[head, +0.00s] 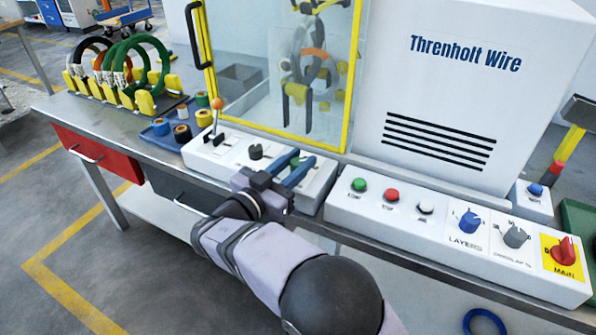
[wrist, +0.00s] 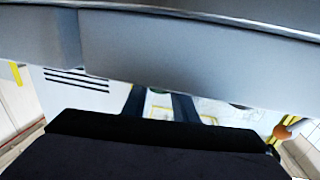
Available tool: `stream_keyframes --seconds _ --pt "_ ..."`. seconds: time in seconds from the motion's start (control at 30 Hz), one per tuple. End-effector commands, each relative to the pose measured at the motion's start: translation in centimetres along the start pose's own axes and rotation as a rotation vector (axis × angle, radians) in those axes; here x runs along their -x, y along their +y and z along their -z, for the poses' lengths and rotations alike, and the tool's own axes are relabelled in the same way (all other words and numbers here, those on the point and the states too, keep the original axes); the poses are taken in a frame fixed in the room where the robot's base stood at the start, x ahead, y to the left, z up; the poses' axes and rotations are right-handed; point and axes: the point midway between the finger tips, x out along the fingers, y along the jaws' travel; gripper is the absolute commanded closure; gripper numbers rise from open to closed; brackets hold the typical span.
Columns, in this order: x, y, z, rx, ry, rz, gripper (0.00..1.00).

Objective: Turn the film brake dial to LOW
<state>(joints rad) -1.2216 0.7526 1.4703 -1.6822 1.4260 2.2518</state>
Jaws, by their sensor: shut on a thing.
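My gripper (head: 301,159) is over the right part of the white control box (head: 222,160) in front of the yellow-framed machine door. Its two blue fingers are shut on the film brake dial (head: 299,162), which is mostly hidden between the fingertips. The dial's pointer and its LOW mark cannot be read. In the wrist view the fingers (wrist: 159,104) reach down with a gap between them, and a yellow-edged label shows there.
A black knob (head: 256,152) and an orange-tipped lever (head: 217,104) stand left of my gripper on the same box. A second panel (head: 450,235) with buttons and dials lies to the right. Coils (head: 118,62) stand in a rack at the back left.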

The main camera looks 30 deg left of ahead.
Motion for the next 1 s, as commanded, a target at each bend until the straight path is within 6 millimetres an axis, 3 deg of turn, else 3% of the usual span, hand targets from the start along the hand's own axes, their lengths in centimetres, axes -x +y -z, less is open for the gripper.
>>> stream_keyframes --seconds 0.17,1.0 --pt "0.01 0.15 -0.9 -0.006 0.0 0.067 0.97" --pt "0.03 0.07 -0.53 -0.003 -0.007 0.379 0.97"
